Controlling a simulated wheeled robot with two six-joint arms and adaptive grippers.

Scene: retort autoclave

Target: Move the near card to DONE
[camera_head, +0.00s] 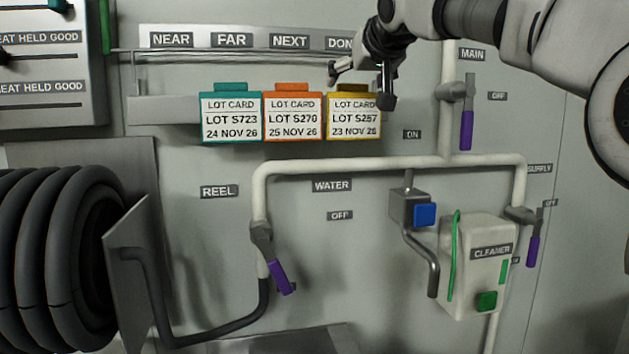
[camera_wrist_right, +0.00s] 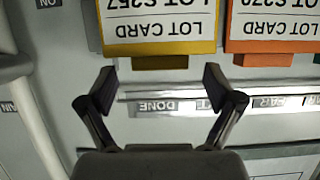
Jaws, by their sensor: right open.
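A yellow-edged lot card, LOT S257 (camera_head: 353,119), hangs under the DONE label (camera_head: 338,43) at the right end of the rack. It also shows in the right wrist view (camera_wrist_right: 160,35). My right gripper (camera_head: 362,86) is open at its top, and its fingers stand apart to either side of the card's tab (camera_wrist_right: 160,62), with no clear contact. An orange card, LOT S270 (camera_head: 293,118), hangs under NEXT, and a teal card, LOT S723 (camera_head: 231,118), under FAR. No card hangs under the NEAR label (camera_head: 171,40). My left gripper is out of view.
A thin rail (camera_head: 220,50) runs along the labels above the cards. White pipes (camera_head: 390,163) with purple-handled valves lie below and right. A black hose reel (camera_head: 50,260) is at lower left and a cleaner box (camera_head: 478,270) at lower right.

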